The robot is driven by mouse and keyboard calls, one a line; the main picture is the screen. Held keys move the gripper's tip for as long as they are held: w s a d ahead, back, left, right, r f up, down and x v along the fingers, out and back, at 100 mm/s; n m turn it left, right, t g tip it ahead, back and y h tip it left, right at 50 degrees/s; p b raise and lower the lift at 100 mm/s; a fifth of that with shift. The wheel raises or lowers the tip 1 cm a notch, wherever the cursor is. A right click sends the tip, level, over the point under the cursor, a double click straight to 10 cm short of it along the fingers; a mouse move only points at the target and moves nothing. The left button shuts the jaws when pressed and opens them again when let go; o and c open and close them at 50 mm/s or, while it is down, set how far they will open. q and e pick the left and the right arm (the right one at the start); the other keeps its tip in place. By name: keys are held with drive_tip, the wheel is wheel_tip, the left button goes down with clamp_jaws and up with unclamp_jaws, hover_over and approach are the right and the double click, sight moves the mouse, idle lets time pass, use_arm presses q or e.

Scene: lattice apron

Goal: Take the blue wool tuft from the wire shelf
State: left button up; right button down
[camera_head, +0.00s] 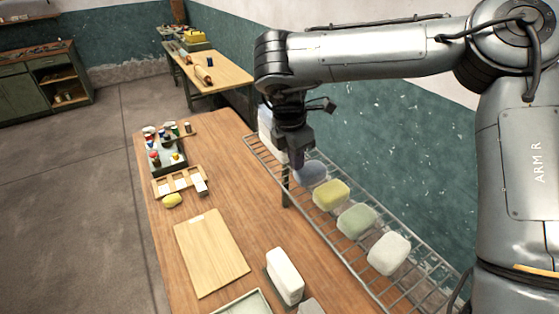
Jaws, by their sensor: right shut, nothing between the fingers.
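The blue wool tuft (311,173) is a greyish-blue rounded lump on the wire shelf (352,257) along the right side of the table. It is the farthest of the row of tufts, and its left edge is partly hidden by my gripper. My right gripper (298,166) points down just left of the blue tuft. It is shut with nothing held; whether it touches the tuft cannot be told. A yellow tuft (331,195), a green tuft (357,221) and a white tuft (389,253) lie nearer on the shelf. My left gripper is not in view.
The wooden table (220,165) holds a cutting board (211,252), a white block (285,275), a yellow lump (172,201), a wooden rack (180,182) and a tray of small jars (166,155). A teal wall (420,150) stands close behind the shelf. The table's middle is clear.

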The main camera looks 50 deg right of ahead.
sight(312, 164)
drive_tip(key=d, duration=0.1)
drive_tip(key=s+d, duration=0.1)
drive_tip(key=d+p, duration=0.1)
drive_tip(key=shift+s+d+r, duration=0.1)
drive_tip(key=shift+s+d, duration=0.15)
drive_tip(key=shift+d, duration=0.15)
drive_tip(key=shift+s+d+f, duration=0.1)
drive_tip(key=shift+d+f, duration=0.05)
drive_tip(key=shift+f, duration=0.8)
drive_tip(key=shift+f, duration=0.1)
drive_tip(key=shift+d, duration=0.2)
